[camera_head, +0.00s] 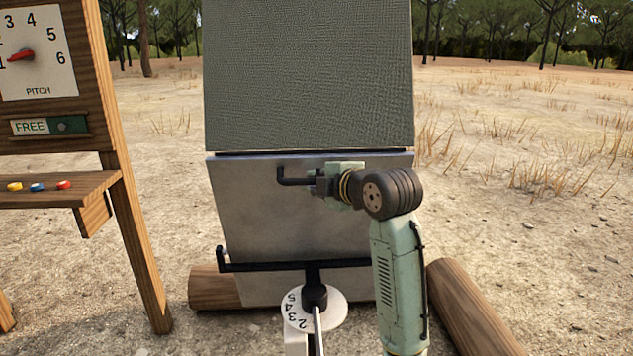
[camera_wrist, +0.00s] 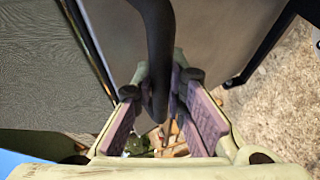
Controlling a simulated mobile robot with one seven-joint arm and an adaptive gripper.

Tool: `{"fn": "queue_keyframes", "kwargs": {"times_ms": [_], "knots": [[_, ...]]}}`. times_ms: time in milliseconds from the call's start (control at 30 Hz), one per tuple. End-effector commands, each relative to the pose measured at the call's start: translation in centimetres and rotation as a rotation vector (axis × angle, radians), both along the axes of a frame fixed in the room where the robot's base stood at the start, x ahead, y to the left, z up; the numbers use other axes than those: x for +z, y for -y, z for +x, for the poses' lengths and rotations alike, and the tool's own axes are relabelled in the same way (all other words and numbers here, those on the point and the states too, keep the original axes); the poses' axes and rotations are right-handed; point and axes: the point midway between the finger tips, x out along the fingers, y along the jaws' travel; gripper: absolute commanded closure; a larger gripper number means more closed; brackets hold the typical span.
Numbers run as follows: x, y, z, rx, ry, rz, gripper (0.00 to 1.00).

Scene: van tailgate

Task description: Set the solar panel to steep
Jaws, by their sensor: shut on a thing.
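The solar panel seems to be the large dark textured sheet (camera_head: 308,75) above a plain grey plate (camera_head: 270,215); which of them tilts I cannot tell. A black bar handle (camera_head: 292,181) sits at the top of the grey plate. My gripper (camera_head: 322,184) is shut on this handle, reaching in from the right. In the wrist view, the dark handle (camera_wrist: 155,50) passes between the pads of my gripper (camera_wrist: 160,100). A pitch dial (camera_head: 38,52) stands at the left, its red pointer (camera_head: 22,55) turned left toward the 1. The sign below reads FREE (camera_head: 48,126).
A black lower bar (camera_head: 300,266) crosses the plate's foot above a white numbered disc (camera_head: 330,310). Logs lie at the left (camera_head: 213,288) and right (camera_head: 470,310). A wooden stand with a shelf (camera_head: 60,192) is at the left. Open dry ground lies to the right.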

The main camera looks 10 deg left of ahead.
Motion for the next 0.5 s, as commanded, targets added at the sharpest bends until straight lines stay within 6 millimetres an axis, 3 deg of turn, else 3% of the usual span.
{"fn": "queue_keyframes", "kwargs": {"times_ms": [167,200,500], "knots": [[0.49,0.08,0.18,-0.006,0.009,0.008,1.0],[0.5,0.09,0.19,-0.006,0.009,0.008,0.86],[0.35,0.06,0.12,-0.004,0.007,0.005,0.67]]}}
